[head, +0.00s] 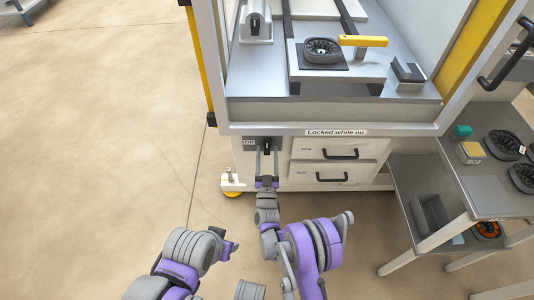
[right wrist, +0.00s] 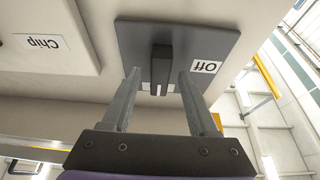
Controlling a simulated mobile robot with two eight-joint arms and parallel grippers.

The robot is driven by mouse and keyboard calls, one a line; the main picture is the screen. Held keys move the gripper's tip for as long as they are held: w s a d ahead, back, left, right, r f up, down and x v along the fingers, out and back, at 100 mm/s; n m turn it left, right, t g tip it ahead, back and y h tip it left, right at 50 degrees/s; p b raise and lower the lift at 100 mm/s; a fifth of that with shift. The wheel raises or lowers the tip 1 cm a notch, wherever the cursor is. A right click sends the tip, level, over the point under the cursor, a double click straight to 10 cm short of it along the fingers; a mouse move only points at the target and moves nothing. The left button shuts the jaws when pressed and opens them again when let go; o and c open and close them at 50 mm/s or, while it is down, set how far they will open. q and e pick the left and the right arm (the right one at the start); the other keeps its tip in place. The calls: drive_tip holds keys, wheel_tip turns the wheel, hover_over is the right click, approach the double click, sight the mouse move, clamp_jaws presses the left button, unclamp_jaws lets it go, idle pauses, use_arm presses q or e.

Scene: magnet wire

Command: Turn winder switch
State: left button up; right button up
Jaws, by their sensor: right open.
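The winder switch is a dark lever (right wrist: 161,66) on a grey plate (right wrist: 218,40) with a white "Off" label (right wrist: 207,67). In the head view the plate (head: 249,147) sits on the machine's front, left of the drawers. My right gripper (head: 266,154) is in front of it. In the right wrist view its two fingers (right wrist: 160,78) are open, one on each side of the lever, with gaps visible. A second label is mostly hidden behind the lever. My left gripper (head: 232,247) is low in the head view, away from the machine; its fingers are unclear.
Two drawers (head: 318,167) with black handles are right of the switch, under a "Locked while on" label (head: 336,132). A winding fixture (head: 322,50) is inside the machine. A grey cart (head: 455,185) with parts stands at right.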

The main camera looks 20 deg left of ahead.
drive_tip(key=v, duration=1)
drive_tip(key=shift+s+b, duration=0.3)
drive_tip(key=shift+b, duration=0.1)
drive_tip(key=shift+f, duration=0.1)
